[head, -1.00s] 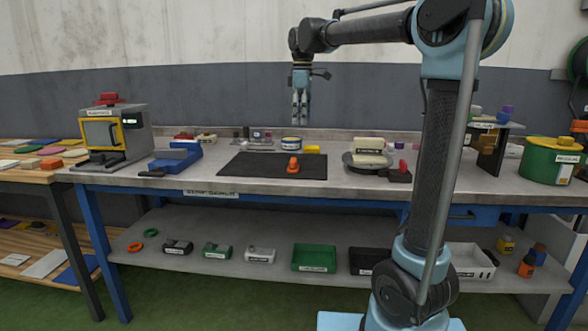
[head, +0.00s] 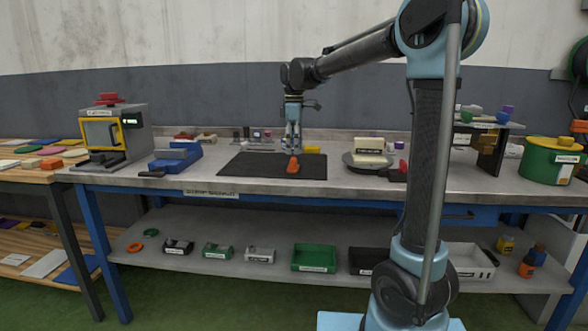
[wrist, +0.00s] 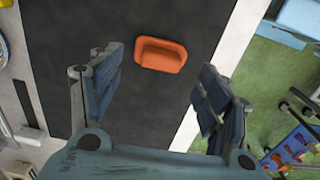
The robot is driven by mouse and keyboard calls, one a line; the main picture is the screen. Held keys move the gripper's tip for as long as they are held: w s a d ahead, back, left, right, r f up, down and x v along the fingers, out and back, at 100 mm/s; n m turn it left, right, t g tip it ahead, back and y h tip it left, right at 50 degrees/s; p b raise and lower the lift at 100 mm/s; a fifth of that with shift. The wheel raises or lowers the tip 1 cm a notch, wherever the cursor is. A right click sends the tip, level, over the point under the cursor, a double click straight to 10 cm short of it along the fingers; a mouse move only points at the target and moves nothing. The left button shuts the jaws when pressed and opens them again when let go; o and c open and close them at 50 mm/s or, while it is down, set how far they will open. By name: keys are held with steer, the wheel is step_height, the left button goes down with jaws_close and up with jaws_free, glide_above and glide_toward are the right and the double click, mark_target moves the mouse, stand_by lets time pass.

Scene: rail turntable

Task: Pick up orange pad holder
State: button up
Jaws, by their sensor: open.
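The orange pad holder (head: 293,165) lies on a black mat (head: 245,166) on the workbench. In the wrist view the orange pad holder (wrist: 161,54) is a small rounded block, seen beyond the fingertips and between their lines. My gripper (head: 292,147) points down just above and behind the holder in the head view. In the wrist view my gripper (wrist: 160,75) is open, with its fingers spread wide and nothing between them. I cannot tell the exact height gap to the holder.
A yellow block (head: 312,149) sits right of my gripper. A round turntable (head: 367,161) bearing pale blocks stands further right. A blue fixture (head: 176,157) and a grey machine with a yellow frame (head: 115,136) stand left. The mat around the holder is mostly clear.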

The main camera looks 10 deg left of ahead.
mark_target(293, 159)
steer(key=shift+s+a+f, duration=0.1)
steer(key=shift+f, duration=1.4)
steer(key=shift+a+f, duration=0.1)
steer(key=shift+f, duration=1.4)
steer(key=c, duration=1.2)
